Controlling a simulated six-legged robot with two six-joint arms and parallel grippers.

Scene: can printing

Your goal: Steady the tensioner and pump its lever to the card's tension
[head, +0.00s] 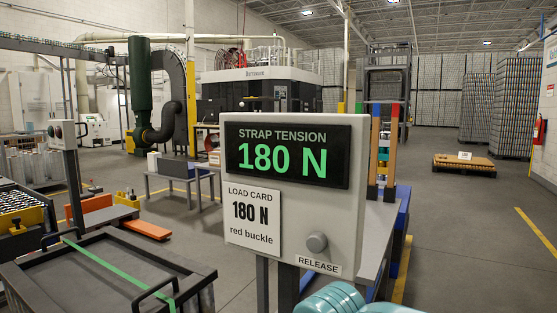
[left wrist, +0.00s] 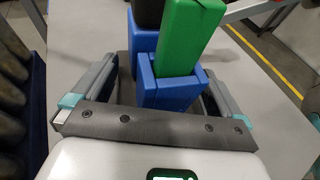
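A grey panel box (head: 300,190) stands close in front in the head view. Its screen (head: 290,155) reads STRAP TENSION 180 N in green. Its load card (head: 253,220) reads 180 N, red buckle. A round grey knob (head: 317,242) sits above a RELEASE label. My right gripper is not in view.
A dark tray with a rim (head: 105,262) and a green strap (head: 120,268) across it is at lower left. Coloured upright bars (head: 392,145) in blue holders stand behind the panel, on a grey table (head: 378,225). Open floor lies to the right.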

